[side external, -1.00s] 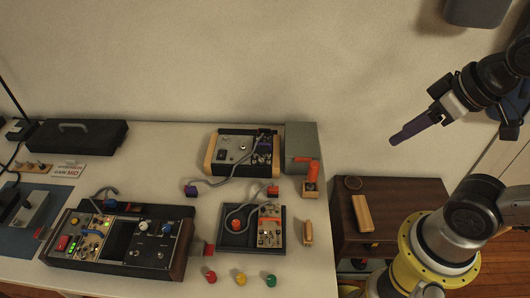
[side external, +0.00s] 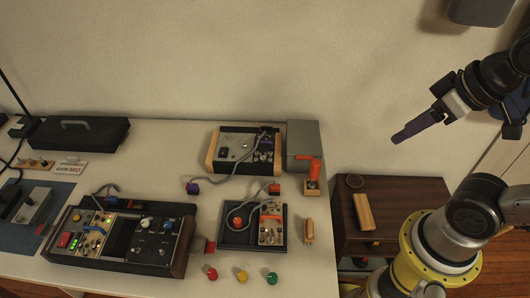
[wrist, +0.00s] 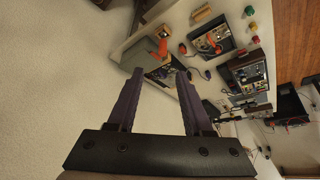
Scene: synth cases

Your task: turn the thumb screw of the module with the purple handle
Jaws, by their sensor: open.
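My gripper (side external: 397,138) hangs in the air at the upper right in the side view, well away from the table. Its two purple fingers are apart and empty in the wrist view (wrist: 159,73). A wood-sided unit (side external: 235,149) stands at the back of the table, with small dark purplish parts at its right end; I cannot tell whether these are the purple handle. A black unit (side external: 232,239) in front of it holds a panel with an orange top edge (side external: 271,208). A larger rack (side external: 178,253) at left holds several modules. No thumb screw can be made out.
A grey box (side external: 302,138) and an orange-handled item (side external: 314,169) stand at the table's right end. Red (side external: 212,273), yellow (side external: 242,276) and green (side external: 272,278) knobs lie in front. A black case (side external: 80,134) is at back left. A brown cabinet (side external: 395,205) stands right of the table.

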